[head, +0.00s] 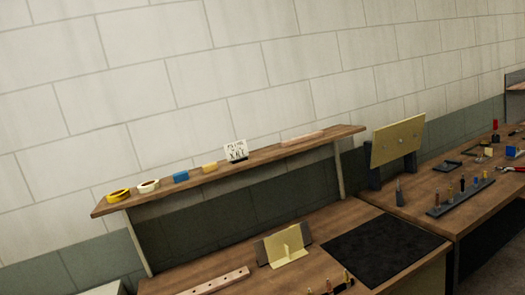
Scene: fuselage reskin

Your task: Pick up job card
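A small white card with black print (236,150) stands upright on the raised wooden shelf (275,151), near its middle. It may be the job card, but the print is too small to read. My gripper is not in the head view, so I cannot see its fingers or whether they hold anything.
Yellow and white tape rolls (119,195), a blue block (181,177) and a yellow block (210,167) share the shelf. Below are a pale yellow angled piece (286,245), a drilled wooden strip (218,280) and a black mat (370,249). A tool rack (461,197) stands at right.

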